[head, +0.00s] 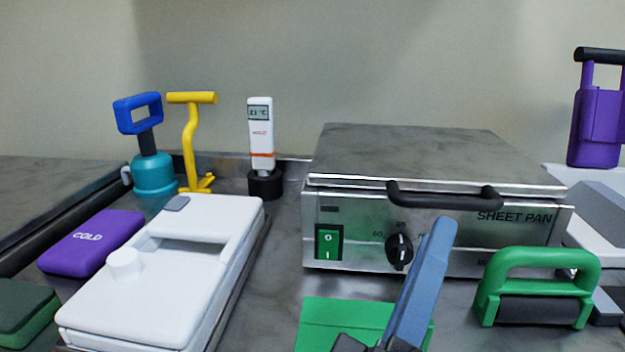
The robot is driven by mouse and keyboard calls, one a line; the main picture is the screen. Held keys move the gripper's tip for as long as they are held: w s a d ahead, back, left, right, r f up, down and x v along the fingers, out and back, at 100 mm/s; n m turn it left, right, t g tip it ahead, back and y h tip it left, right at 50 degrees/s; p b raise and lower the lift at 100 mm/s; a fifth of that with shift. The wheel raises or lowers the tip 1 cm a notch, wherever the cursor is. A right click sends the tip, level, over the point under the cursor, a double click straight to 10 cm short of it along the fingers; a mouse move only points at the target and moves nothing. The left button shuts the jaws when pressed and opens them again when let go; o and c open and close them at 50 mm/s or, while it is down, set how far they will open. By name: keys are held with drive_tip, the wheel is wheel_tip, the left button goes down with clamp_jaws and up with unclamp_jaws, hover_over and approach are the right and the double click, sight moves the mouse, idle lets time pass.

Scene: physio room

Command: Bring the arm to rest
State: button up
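Dark parts that look like the end of my gripper (372,345) show at the bottom edge, right of the middle. A slim blue-grey bar (421,280) rises from there, tilted to the right, in front of the steel heater. I cannot tell whether this bar is a finger of mine or a separate thing. The rest of my arm is out of view. The fingertips are not clear, so opening and grip cannot be told. A green flat piece (345,315) lies on the counter behind the bar.
The steel heater (345,245) has its lid down. A green-handled roller (537,262) stands at right, a purple handled item (597,125) beyond. At left are a white lidded case (190,270), purple cold pack (92,242), blue-teal tool (152,172), yellow tool (191,140) and thermometer (261,135).

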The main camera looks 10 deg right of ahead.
drive_tip(key=a+r+m+t+y+p, duration=0.1)
drive_tip(key=a+r+m+t+y, duration=0.3)
drive_tip(key=a+r+y, duration=0.55)
drive_tip(key=a+r+m+t+y+p, duration=0.15)
drive_tip(key=a+r+t+y, duration=0.4)
drive_tip(key=r, duration=0.65)
wheel_tip(320, 180, up, 33)
drive_tip(key=d+y+p, duration=0.1)
drive_tip(key=p, duration=3.1)
drive_tip(key=shift+w+d+m+p, duration=0.15)
drive_tip(key=shift+w+m+p, duration=0.15)
drive_tip(key=shift+m+p, duration=0.15)
